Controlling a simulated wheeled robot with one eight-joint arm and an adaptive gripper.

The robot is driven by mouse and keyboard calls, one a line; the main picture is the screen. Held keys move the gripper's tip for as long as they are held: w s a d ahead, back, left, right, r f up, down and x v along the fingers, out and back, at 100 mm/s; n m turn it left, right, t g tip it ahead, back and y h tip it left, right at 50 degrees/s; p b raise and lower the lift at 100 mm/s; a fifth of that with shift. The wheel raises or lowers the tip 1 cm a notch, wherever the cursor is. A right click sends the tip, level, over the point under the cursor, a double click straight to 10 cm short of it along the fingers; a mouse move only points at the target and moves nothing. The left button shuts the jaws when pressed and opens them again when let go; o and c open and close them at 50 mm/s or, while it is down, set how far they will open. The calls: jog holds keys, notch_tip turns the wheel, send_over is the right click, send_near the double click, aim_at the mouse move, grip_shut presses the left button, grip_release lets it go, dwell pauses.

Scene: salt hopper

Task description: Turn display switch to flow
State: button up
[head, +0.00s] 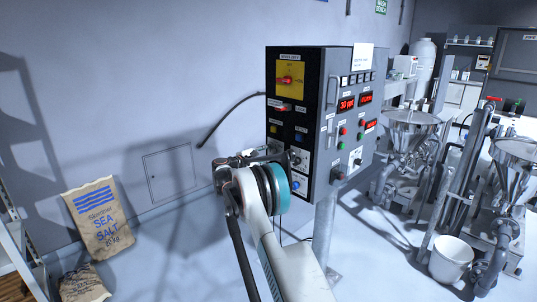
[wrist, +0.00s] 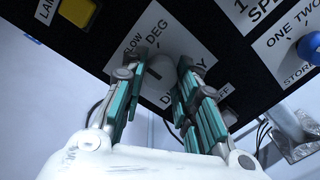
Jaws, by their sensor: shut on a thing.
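The display switch (wrist: 157,68) is a grey knob on a tilted white plate in the wrist view. The plate (wrist: 150,28) bears the words FLOW, DEG and DISPLAY, partly covered by my fingers. My gripper (wrist: 162,62) has its teal-padded fingers on both sides of the knob, shut on it. The knob's pointer is not clear, so I cannot tell its setting. In the head view my arm reaches to the lower part of the dark side of the control cabinet (head: 308,95), and hides much of the gripper.
A red switch on a yellow plate (head: 291,75) sits higher on the cabinet. A salt sack (head: 98,217) leans on the left wall. Steel hoppers (head: 411,123) and a white bucket (head: 451,259) stand right.

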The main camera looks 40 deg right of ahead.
jog(key=o, duration=1.1)
jog(key=a, duration=1.2)
jog(key=shift+s, duration=0.35)
